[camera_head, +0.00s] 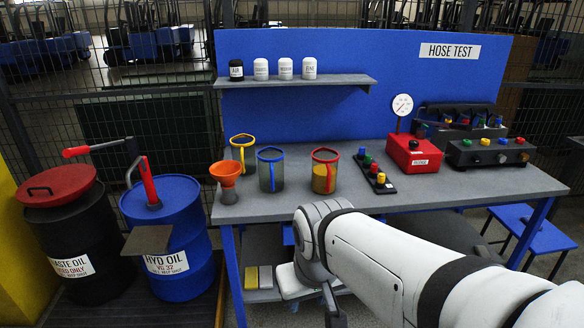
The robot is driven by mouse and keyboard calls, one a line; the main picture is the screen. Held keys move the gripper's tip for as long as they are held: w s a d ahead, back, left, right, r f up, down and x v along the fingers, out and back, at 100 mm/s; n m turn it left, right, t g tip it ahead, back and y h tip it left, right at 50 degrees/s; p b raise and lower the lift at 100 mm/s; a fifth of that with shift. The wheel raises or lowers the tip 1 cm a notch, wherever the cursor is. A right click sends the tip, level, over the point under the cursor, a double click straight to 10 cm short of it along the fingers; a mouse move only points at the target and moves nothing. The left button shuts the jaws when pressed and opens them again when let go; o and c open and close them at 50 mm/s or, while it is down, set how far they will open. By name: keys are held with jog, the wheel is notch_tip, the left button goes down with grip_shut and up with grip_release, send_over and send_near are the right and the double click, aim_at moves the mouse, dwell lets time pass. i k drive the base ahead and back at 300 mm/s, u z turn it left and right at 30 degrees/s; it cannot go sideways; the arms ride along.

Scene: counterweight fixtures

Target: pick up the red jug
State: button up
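The red jug (324,178) stands upright on the grey workbench top (430,196). It has a red rim and handle, and its body looks amber. A blue-rimmed jug (271,174) stands to its left, and a yellow-rimmed jug (243,158) stands farther back left. My white arm reaches in from the lower right, in front of the bench. Only a dark part of my gripper (334,308) shows at the bottom edge, below the bench top and apart from the red jug. Its fingertips are hidden, so I cannot tell its opening.
An orange funnel (225,174) sits near the bench's left end. A button strip (375,176) stands just right of the red jug. A red gauge box (413,154) is farther right. A shelf (300,82) with small bottles hangs above. Oil drums (172,230) stand left.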

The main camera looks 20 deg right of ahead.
aim_at(325, 176)
jog(key=u, duration=0.15)
jog(key=i, duration=0.95)
jog(key=z, duration=0.05)
